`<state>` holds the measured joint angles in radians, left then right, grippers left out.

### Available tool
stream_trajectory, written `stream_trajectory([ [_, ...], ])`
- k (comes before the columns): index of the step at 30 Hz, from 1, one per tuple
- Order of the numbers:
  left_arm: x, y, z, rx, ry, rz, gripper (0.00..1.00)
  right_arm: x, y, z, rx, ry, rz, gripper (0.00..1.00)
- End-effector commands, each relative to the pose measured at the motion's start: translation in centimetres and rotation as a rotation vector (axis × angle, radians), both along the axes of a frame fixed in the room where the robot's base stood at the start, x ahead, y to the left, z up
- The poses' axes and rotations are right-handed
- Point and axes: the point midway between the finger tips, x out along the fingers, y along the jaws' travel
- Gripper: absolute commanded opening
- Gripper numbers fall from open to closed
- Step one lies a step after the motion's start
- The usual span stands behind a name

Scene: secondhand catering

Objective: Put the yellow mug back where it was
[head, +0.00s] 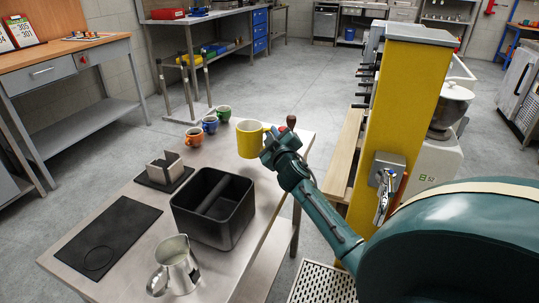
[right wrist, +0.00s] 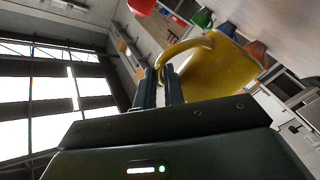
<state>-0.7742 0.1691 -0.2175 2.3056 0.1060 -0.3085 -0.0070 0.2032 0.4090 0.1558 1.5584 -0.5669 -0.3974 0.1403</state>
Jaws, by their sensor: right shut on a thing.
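The yellow mug (head: 249,140) is at the right side of the metal table, beyond the black bin, and looks upright in the head view. My right gripper (head: 268,137) comes from the right and is shut on the mug's handle. In the right wrist view the yellow mug (right wrist: 215,70) sits just beyond my right gripper's fingers (right wrist: 160,82), with its handle between them. I cannot tell whether the mug's base touches the table. My left gripper is not in view.
A green mug (head: 223,113), a blue mug (head: 210,124) and an orange mug (head: 194,137) stand in a row at the far edge. The black bin (head: 240,215), metal pitcher (head: 178,268) and black mat (head: 108,235) are nearer. A yellow post (head: 405,110) stands right.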

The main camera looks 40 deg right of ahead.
Motion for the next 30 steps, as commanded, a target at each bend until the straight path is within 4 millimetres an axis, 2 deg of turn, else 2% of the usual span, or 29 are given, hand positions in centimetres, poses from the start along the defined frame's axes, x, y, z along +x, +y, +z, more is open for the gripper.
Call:
stream_trajectory([
  [5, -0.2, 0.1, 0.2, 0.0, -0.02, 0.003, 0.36, 0.0, 0.0, -1.2, 0.0, -0.004, 0.001, 0.0],
  [10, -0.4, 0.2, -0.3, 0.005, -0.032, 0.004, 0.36, 0.0, 0.0, -3.7, 0.003, -0.004, -0.001, 0.0],
  [12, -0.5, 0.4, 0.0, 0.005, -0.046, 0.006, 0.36, 0.0, 0.0, -4.3, 0.002, -0.005, 0.001, 0.0],
  [16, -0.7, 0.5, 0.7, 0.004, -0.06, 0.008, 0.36, 0.0, 0.0, -4.2, -0.001, -0.006, 0.001, 0.0],
  [23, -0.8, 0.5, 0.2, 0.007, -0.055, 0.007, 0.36, 0.0, 0.0, -4.6, 0.0, -0.005, 0.001, 0.0],
  [24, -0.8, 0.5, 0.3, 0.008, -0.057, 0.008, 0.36, 0.0, 0.0, -4.8, 0.0, -0.002, 0.0, 0.11],
  [30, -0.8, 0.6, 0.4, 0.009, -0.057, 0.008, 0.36, 0.0, 0.0, -4.7, 0.0, -0.002, 0.0, 0.28],
])
